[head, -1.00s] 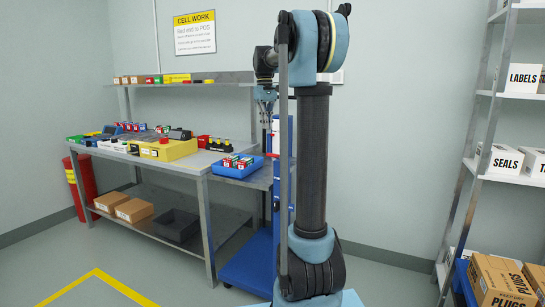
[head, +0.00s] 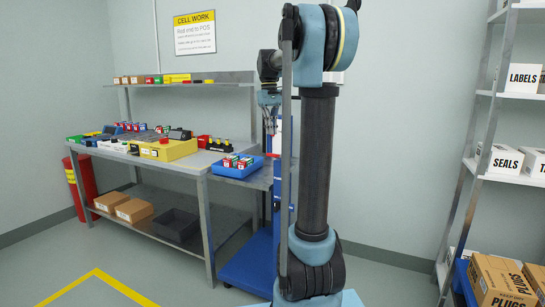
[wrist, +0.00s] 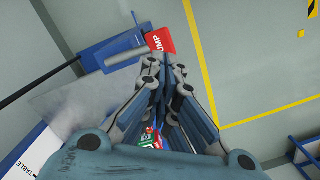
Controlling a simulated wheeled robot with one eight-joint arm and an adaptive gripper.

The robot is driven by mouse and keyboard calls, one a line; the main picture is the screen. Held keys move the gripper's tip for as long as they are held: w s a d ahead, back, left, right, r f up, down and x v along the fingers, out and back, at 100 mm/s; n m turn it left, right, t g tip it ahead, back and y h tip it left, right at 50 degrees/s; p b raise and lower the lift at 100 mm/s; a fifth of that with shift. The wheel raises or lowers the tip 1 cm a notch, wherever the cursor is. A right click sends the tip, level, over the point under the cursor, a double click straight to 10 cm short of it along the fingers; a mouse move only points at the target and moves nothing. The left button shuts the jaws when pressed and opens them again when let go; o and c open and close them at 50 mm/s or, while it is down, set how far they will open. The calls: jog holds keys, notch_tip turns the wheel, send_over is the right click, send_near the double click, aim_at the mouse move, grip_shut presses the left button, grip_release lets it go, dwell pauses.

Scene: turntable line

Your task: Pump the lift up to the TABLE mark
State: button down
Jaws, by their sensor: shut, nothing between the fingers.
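The lift stands at the right end of the bench, with a blue base (head: 250,262), a blue mast (head: 286,165) and a grey platform (head: 263,178), partly hidden behind my arm. In the wrist view its grey platform (wrist: 85,100) shows below my gripper. A red pump grip (wrist: 161,40), its label partly covered, lies just beyond the fingertips. A white TABLE label (wrist: 32,158) shows at the lower left; the platform's height against it cannot be told. My gripper (wrist: 160,64) is shut and empty, close to the red grip; contact is unclear. It also shows in the head view (head: 270,120).
The bench (head: 205,160) holds a yellow case (head: 168,150) and several parts. A shelf rack (head: 465,150) stands right. Floor in front is clear.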

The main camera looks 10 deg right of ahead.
aim_at(272, 155)
jog(key=shift+s+d+f, duration=0.1)
jog(key=shift+s+f, duration=0.05)
jog(key=shift+f, duration=1.6)
jog(key=shift+s+d+f, duration=0.1)
jog(key=shift+s+f, duration=0.05)
jog(key=shift+f, duration=1.6)
jog(key=shift+a, duration=0.1)
jog(key=shift+f, duration=2.2)
jog(key=w, duration=0.2)
jog(key=a+r, duration=0.1)
jog(key=shift+w, duration=0.4)
notch_tip(272, 155, up, 12)
jog(key=w, duration=0.1)
jog(key=shift+w+a, duration=0.15)
jog(key=shift+a, duration=0.05)
